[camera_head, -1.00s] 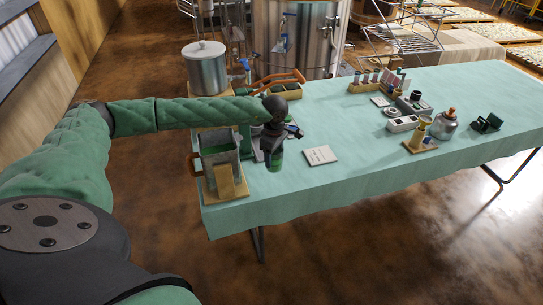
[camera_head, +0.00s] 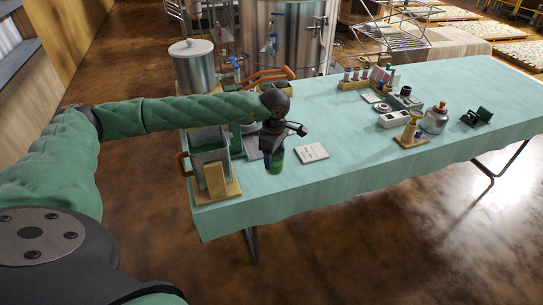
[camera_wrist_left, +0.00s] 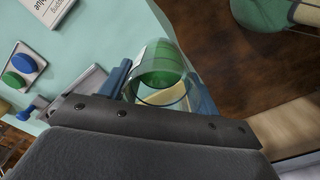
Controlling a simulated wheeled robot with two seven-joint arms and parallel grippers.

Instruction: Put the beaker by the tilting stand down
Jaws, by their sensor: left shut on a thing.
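My left gripper (camera_head: 270,150) is shut on a clear beaker with green contents (camera_head: 275,164), near the table's front left part. In the left wrist view the beaker (camera_wrist_left: 162,72) sits between the blue fingers (camera_wrist_left: 160,92), its open rim towards the camera. In the head view it looks upright; I cannot tell whether its base touches the table. The tilting stand (camera_head: 214,182), with a wooden base and a grey vessel with a brown handle, is to the left of the beaker, apart from it. My right gripper is not in view.
A white card (camera_head: 311,152) lies close to the right of the beaker. A small funnel stand (camera_head: 411,130), a glass jar (camera_head: 435,119) and a tube rack (camera_head: 362,82) stand at the right and back.

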